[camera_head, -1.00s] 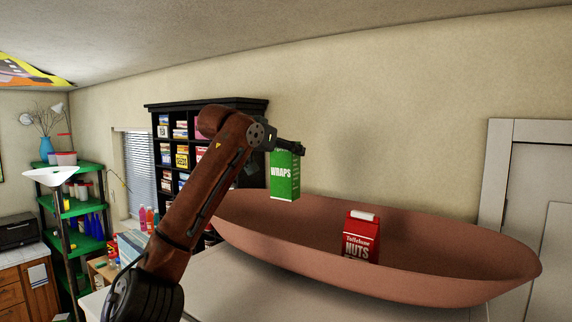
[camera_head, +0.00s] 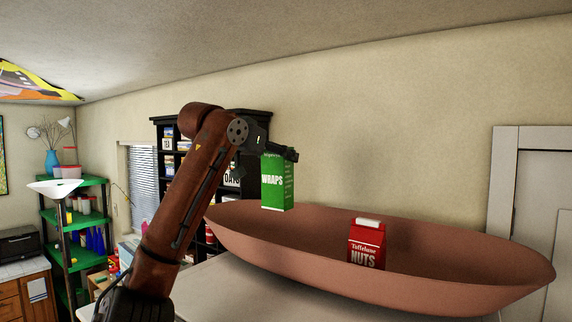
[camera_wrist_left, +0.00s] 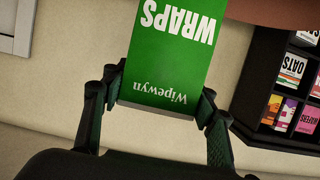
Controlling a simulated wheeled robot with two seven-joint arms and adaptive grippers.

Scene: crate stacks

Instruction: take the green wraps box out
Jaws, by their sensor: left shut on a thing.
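The green wraps box (camera_head: 276,182) hangs upright from my left gripper (camera_head: 280,151), above the left part of a large reddish-brown bowl (camera_head: 470,297). In the left wrist view, the green box (camera_wrist_left: 172,60) sits between the two fingers of my left gripper (camera_wrist_left: 158,98), which is shut on its top end. A red nuts carton (camera_head: 366,245) stands inside the bowl, right of the green box and apart from it. My right gripper is not in view.
The bowl rests on a pale table (camera_head: 235,290). Behind my left arm stands a black shelf (camera_head: 262,122) with several packages. A green shelf rack (camera_head: 75,222) is at the left. A white door frame (camera_head: 503,180) is at the right.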

